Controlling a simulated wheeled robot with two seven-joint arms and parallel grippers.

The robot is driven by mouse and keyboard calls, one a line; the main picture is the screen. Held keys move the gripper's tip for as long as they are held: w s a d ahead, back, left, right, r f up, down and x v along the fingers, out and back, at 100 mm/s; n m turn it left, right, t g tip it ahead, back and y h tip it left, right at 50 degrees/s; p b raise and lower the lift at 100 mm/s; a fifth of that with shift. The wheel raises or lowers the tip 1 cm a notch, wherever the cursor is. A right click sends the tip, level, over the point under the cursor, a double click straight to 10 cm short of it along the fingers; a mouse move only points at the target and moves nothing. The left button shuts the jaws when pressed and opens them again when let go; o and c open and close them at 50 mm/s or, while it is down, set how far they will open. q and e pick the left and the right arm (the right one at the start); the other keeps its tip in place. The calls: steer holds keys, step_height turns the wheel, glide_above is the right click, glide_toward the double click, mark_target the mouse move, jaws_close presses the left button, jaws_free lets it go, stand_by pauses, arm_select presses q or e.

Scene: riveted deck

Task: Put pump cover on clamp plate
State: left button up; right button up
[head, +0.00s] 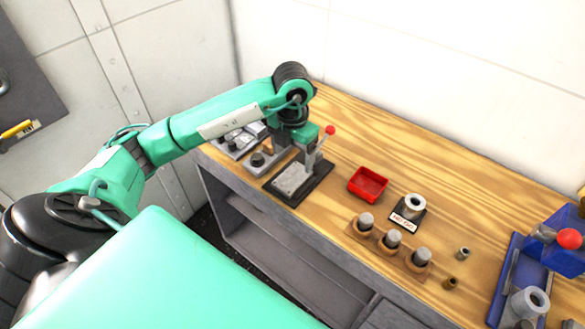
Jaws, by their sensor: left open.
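The clamp plate (291,181) appears to be the light grey plate on a black base near the left part of the bench. A lever with a red knob (330,130) rises behind it. My left gripper (309,152) hangs from the green arm just above the far side of this plate, pointing down, open. Its fingertips are small and partly merge with the clamp parts. I cannot clearly tell which part is the pump cover; a small grey block with a dark round top (258,160) sits left of the plate. My right gripper is out of view.
A red tray (368,185) stands right of the plate. Beyond it are a ring-shaped part on a labelled black base (410,207), wooden holders with grey cylinders (392,240), small loose cylinders (463,253), and blue fixtures (503,283) at the right. White walls close off the back.

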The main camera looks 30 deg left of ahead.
arm_select(q)
steer(key=shift+r, duration=2.85)
